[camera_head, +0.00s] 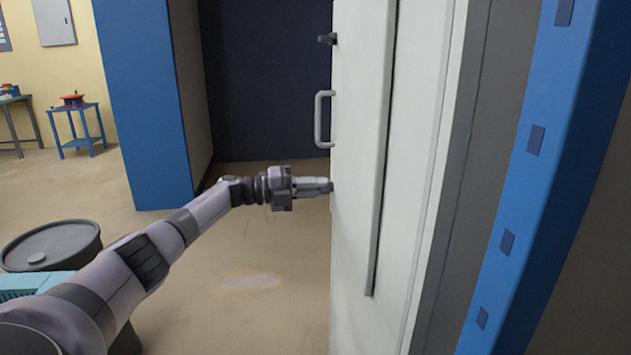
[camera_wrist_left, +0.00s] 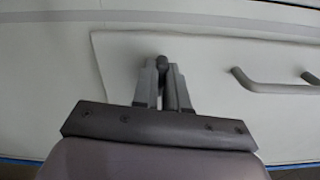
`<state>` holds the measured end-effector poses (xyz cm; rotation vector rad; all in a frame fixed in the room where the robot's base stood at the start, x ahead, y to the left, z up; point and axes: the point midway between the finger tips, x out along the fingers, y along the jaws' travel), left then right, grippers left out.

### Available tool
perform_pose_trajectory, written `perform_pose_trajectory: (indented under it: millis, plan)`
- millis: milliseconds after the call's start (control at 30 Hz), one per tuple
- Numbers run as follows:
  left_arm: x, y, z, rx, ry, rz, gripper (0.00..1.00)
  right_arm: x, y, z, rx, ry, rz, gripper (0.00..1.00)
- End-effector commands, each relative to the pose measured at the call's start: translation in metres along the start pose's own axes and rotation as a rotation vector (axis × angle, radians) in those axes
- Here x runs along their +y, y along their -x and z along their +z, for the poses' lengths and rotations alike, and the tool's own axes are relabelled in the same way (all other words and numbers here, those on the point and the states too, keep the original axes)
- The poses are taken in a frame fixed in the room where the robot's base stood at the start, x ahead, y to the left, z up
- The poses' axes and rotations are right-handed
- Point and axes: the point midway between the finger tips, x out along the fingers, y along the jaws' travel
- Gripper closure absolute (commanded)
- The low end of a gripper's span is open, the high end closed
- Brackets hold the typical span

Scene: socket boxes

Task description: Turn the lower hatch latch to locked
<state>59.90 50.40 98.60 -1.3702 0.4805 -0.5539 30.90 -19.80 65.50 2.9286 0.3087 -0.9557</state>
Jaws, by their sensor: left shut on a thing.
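The pale hatch (camera_head: 352,230) stands upright, seen nearly edge-on in the head view. My left gripper (camera_head: 327,187) reaches it from the left, below the hatch handle (camera_head: 319,119). Its fingers are shut on the dark lower hatch latch (camera_wrist_left: 163,62), whose rounded end shows between the fingertips in the left wrist view. The latch points roughly along the fingers in that picture, and most of it is hidden between them. In the head view the fingers cover nearly all of the latch, so its exact angle is hard to tell. My right gripper is out of view.
A dark upper latch (camera_head: 327,39) sits above the handle. The handle also shows right of the fingers in the left wrist view (camera_wrist_left: 272,86). A dark drum (camera_head: 52,246) stands at the lower left. Blue pillars flank the opening; the floor beyond my arm is clear.

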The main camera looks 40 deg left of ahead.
Motion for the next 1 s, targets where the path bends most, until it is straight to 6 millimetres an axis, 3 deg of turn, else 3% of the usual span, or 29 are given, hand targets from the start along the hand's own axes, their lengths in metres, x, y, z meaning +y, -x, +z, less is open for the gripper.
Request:
perform_pose_trajectory:
  millis: [300,867,900,933,967,1000]
  plan:
    - [-0.0001,0.0002,0.0002,-0.001,0.13,-0.001,1.0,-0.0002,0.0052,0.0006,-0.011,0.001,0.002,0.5]
    - [0.0007,0.0002,0.0001,-0.001,0.161,-0.001,1.0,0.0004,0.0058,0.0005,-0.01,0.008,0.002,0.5]
    - [0.0007,0.0002,0.0001,-0.001,0.161,-0.001,0.81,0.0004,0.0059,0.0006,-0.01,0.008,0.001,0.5]
    - [0.0007,0.0001,0.0001,-0.001,0.161,-0.001,0.71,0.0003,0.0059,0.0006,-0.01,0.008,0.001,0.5]
    - [0.0007,0.0001,0.0001,0.0,0.16,-0.001,0.62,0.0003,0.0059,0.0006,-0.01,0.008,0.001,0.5]
    - [0.0008,0.0001,0.0001,0.0,0.16,-0.001,0.62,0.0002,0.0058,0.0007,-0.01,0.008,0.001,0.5]
